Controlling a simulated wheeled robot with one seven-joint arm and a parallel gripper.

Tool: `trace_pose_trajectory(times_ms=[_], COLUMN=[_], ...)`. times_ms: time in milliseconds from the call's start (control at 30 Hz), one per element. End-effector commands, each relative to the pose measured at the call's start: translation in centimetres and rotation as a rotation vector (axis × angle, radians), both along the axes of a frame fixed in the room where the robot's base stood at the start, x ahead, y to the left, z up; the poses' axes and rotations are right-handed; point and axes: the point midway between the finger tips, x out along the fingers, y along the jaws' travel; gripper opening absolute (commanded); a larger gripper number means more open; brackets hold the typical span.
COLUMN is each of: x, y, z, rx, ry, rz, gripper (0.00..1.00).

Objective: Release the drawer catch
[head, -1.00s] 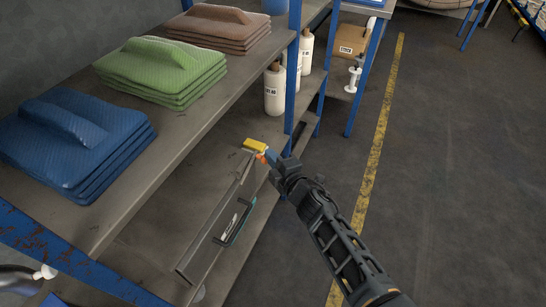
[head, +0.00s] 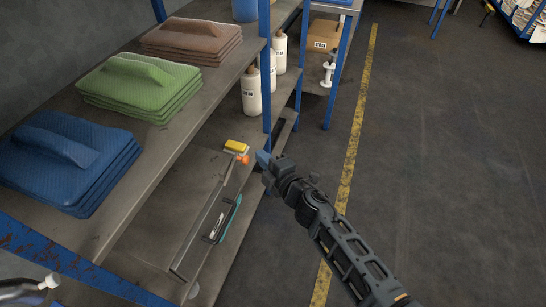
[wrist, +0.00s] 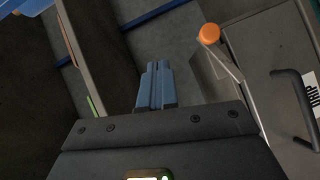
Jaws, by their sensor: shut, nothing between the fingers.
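The drawer (head: 208,225) sits on the lower shelf of the blue-framed rack, with a dark bar handle (head: 222,222) on its front. The handle also shows at the right of the wrist view (wrist: 294,108). An orange knob (head: 243,159), which looks like the catch, is at the drawer's far top corner beside a yellow block (head: 236,146). The knob also shows in the wrist view (wrist: 209,34), right of my fingers. My gripper (head: 263,160) is shut and empty, just right of the knob and apart from it. The blue fingertips are together in the wrist view (wrist: 156,72).
Blue (head: 65,160), green (head: 140,85) and brown (head: 192,40) folded stacks lie on the upper shelf. White bottles (head: 251,92) and a blue post (head: 266,110) stand beyond the drawer. The floor right of the yellow line (head: 350,160) is clear.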

Motion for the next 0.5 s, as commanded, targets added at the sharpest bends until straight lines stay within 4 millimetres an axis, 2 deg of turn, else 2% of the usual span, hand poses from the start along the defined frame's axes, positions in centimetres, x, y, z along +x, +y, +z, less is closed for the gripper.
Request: trace_pose_trajectory(times_ms=[500], x=[-1.3], y=[-1.9], z=[1.6], rx=[-0.001], ry=[-0.003], rz=[-0.003], gripper=[0.00])
